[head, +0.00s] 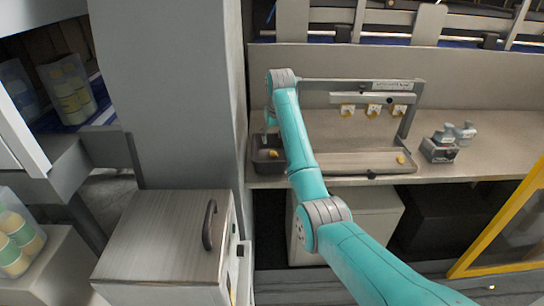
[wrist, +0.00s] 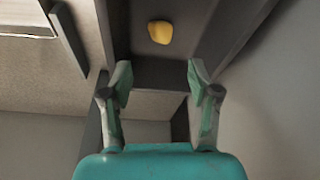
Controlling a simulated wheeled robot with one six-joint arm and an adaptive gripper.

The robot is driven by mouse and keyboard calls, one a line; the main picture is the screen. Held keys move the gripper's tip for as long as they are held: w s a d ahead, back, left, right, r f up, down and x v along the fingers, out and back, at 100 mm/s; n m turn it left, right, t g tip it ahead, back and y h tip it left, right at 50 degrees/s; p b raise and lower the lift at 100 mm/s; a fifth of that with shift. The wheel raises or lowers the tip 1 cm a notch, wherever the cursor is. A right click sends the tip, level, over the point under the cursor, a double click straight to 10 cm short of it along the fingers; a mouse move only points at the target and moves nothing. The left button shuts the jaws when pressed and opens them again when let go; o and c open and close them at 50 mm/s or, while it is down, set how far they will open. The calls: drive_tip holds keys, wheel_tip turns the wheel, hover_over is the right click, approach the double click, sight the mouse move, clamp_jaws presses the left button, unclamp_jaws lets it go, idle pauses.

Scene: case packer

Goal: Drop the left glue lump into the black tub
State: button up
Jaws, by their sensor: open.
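A yellow glue lump (wrist: 160,32) lies inside the dark tub (wrist: 165,72) in the wrist view, ahead of my fingertips and apart from them. In the head view the lump (head: 273,154) shows in the black tub (head: 258,167) at the left end of the bench. My gripper (wrist: 160,76) is open, with nothing between its fingers, above the tub. In the head view my gripper (head: 268,137) is small and partly hidden by my arm. Another yellow lump (head: 401,159) lies at the right end of the shallow grey tray (head: 350,163).
A metal frame (head: 340,84) stands over the tray, with several white nozzle plates (head: 373,111) with yellowish tips on its bar. Grey blocks (head: 440,150) sit on the bench to the right. A grey column (head: 175,95) stands left of the tub.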

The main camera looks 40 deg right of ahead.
drive_tip(key=v, duration=0.7)
drive_tip(key=shift+r, duration=0.25)
idle(0.3)
